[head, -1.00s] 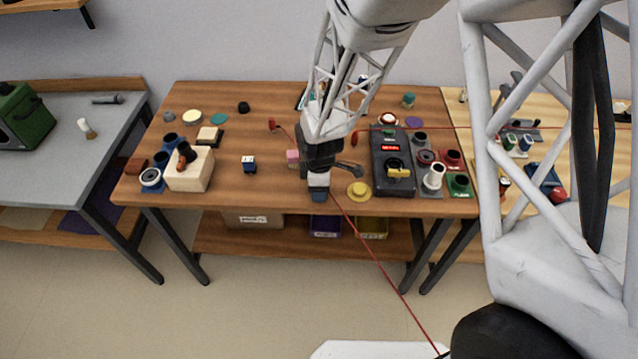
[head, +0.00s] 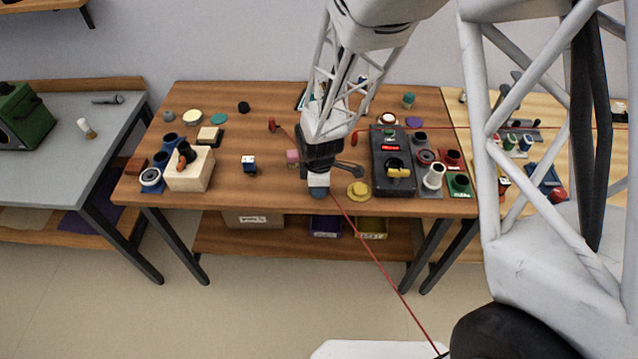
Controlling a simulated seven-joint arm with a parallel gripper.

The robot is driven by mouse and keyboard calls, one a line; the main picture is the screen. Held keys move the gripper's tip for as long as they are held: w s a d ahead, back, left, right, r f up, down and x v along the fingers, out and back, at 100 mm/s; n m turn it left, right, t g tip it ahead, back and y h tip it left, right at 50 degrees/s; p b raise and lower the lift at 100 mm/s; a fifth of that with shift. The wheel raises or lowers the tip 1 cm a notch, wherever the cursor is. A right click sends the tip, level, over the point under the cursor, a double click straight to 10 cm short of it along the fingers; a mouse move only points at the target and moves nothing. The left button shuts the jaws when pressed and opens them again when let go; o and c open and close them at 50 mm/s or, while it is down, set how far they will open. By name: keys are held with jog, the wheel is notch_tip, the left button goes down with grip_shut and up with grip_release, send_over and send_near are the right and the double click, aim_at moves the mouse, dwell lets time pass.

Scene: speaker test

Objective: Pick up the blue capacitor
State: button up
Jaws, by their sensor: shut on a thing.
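My gripper (head: 319,184) is in the head view, over the front edge of the middle wooden table. It is shut on a small blue piece (head: 318,193), which I take to be the blue capacitor. The piece shows at the lower end of the gripper, below a pale band. The gripper hides much of it, and its gap to the table edge is hard to judge.
Right of my gripper are a yellow knobbed disc (head: 358,190) and a dark meter box (head: 380,170) with a red display. A wooden block (head: 191,172) stands farther left. A red wire passes my gripper towards the floor.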

jog(key=shift+r, duration=0.15)
jog(key=shift+r, duration=0.75)
notch_tip(320, 180, up, 2)
jog(key=shift+r, duration=0.1)
jog(key=s+d, duration=0.2)
jog(key=s, duration=0.5)
jog(key=s+d+r, duration=0.1)
jog(key=s+d, duration=0.2)
jog(key=s, duration=0.5)
jog(key=shift+d, duration=0.35)
jog(key=shift+w, duration=0.1)
